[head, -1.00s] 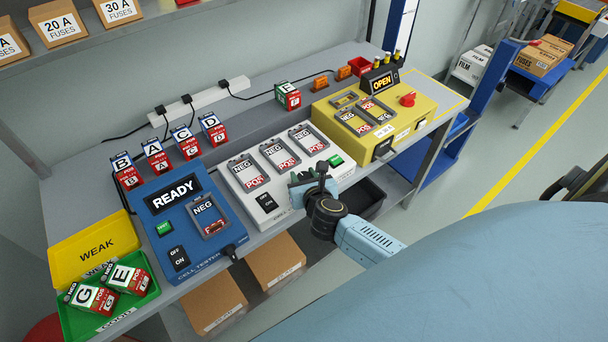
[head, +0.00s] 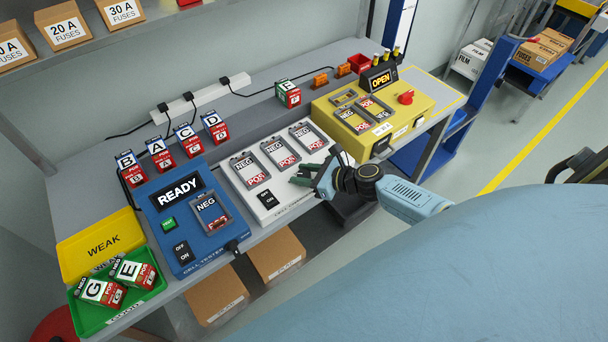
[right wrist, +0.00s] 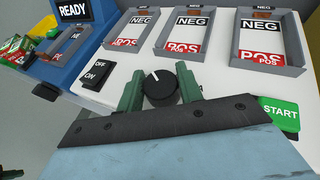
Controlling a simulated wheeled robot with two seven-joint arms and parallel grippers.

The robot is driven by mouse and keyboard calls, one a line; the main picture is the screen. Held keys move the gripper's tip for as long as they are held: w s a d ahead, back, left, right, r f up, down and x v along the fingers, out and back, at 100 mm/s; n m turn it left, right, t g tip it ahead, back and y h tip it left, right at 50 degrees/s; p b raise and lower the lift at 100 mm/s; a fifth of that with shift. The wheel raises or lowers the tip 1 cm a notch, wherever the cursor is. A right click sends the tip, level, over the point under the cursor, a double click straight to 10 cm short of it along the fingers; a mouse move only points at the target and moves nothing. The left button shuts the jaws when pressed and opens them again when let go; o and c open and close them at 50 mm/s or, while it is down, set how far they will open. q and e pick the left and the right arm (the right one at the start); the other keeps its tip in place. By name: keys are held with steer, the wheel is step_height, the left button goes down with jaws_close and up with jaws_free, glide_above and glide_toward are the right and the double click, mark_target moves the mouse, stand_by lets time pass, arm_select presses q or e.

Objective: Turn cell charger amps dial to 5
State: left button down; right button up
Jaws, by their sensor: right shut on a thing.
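The white cell charger (head: 288,193) stands on the bench between the blue tester and the yellow machine. Its black amps dial (right wrist: 160,95) shows in the right wrist view, with a white pointer mark aimed up and slightly left. No numbers around the dial can be read. My right gripper (right wrist: 159,86) is shut on the dial, one green finger on each side. In the head view my right gripper (head: 312,176) is at the charger's front edge and hides the dial.
An ON/OFF switch (right wrist: 97,75) lies left of the dial and a green START button (right wrist: 280,112) right of it. The blue cell tester (head: 195,245) reads READY. The yellow machine (head: 425,105) reads OPEN.

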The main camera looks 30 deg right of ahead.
steer(key=shift+f+n+g+y+b, duration=0.15)
steer(key=shift+n+g+y+b, duration=0.45)
steer(key=shift+n+y+b, duration=0.4)
steer(key=shift+s+n, duration=0.1)
steer(key=shift+n, duration=0.2)
steer(key=o, duration=1)
steer(key=p+v, duration=0.1)
steer(key=v, duration=1.2)
steer(key=shift+d+r, duration=0.2)
steer(key=shift+r, duration=0.05)
